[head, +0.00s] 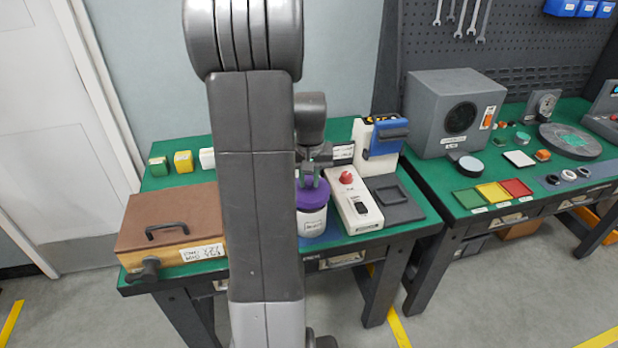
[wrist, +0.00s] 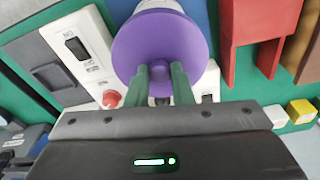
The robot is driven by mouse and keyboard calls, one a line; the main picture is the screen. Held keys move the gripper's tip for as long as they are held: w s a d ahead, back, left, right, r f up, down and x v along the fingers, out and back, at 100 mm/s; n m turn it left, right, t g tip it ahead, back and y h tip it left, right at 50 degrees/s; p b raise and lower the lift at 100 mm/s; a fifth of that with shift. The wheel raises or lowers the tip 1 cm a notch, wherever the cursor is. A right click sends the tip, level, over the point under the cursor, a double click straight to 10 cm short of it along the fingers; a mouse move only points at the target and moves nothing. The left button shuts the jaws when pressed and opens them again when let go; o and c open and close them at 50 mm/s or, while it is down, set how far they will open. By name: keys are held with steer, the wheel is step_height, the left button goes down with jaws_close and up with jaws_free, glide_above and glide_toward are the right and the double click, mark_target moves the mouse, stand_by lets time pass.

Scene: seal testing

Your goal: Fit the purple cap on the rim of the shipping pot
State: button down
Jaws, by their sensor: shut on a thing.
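The purple cap (head: 312,194) is at the top of the white shipping pot (head: 312,224), near the front edge of the green-topped bench. In the wrist view the cap (wrist: 160,38) is a wide disc with a small knob, and a sliver of the white pot shows beyond it. My gripper (head: 309,179) is above the cap. Its green fingers (wrist: 161,72) are shut on the knob. The cap looks level and in line with the pot. I cannot tell whether it is seated on the rim or just above it.
A white switch box with a red button (head: 346,178) stands close on the pot's right. A brown case (head: 172,222) lies left, partly behind my arm. A blue-and-white device (head: 380,140) stands behind. A dark grey pad (head: 396,197) lies farther right.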

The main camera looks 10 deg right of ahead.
mark_target(309, 180)
steer(key=shift+f+b, duration=0.9)
steer(key=shift+f, duration=0.4)
steer(key=c, duration=1.2)
jaws_free()
step_height(309, 180, up, 7)
steer(key=p, duration=0.5)
steer(key=shift+r+p, duration=0.15)
steer(key=shift+p, duration=0.15)
